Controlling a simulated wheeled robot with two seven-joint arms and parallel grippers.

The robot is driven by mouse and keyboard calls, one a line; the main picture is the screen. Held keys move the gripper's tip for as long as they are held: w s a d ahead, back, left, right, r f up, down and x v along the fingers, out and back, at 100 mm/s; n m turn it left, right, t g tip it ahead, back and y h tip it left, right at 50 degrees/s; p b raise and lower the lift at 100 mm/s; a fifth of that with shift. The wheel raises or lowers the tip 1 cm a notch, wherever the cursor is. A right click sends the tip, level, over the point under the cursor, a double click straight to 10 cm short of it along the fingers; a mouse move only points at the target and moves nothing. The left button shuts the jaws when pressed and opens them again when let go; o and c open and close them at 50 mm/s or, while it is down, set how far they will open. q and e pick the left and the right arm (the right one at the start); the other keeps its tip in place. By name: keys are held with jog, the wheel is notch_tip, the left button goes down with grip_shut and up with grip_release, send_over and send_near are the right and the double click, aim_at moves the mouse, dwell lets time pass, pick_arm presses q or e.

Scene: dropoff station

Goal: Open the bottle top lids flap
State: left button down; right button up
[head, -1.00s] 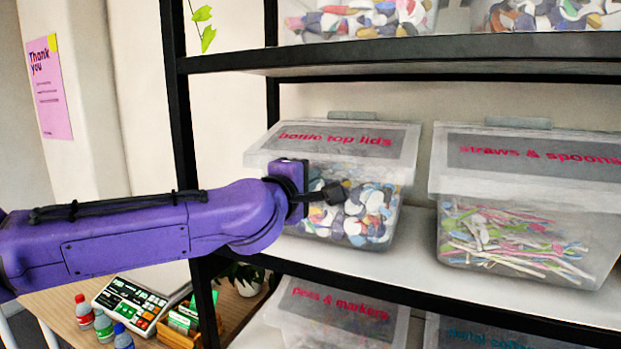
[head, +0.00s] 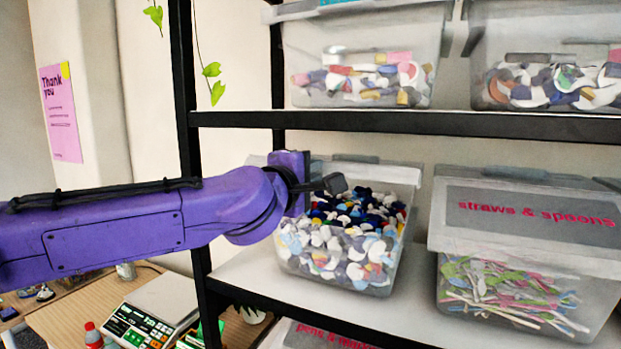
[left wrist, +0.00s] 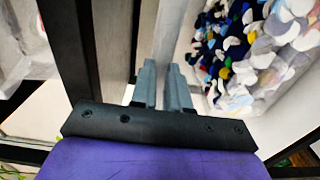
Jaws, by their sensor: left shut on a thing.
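The bottle top lids bin (head: 345,262) is a clear tub of mixed caps on the middle shelf, left side. Its top is open and the caps show inside. Its flap (head: 385,173) is raised toward the back, with its red label out of sight. My left gripper (head: 335,184) is above the bin's back left part, shut on the flap; the pinched edge is hard to make out. In the left wrist view the two grey fingers (left wrist: 163,85) are close together, with the caps (left wrist: 240,45) to their right. My right gripper is not in view.
The closed straws and spoons bin (head: 515,262) stands to the right with a gap. The upper shelf (head: 420,121) runs above, and a black post (head: 186,120) stands left, behind my arm. A table with a scale (head: 150,315) is below left.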

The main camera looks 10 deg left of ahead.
pick_arm(q)
jog(key=shift+r, duration=0.15)
jog(key=c, duration=1.3)
grip_release()
jog(key=shift+w, duration=0.2)
jog(key=shift+d, duration=0.1)
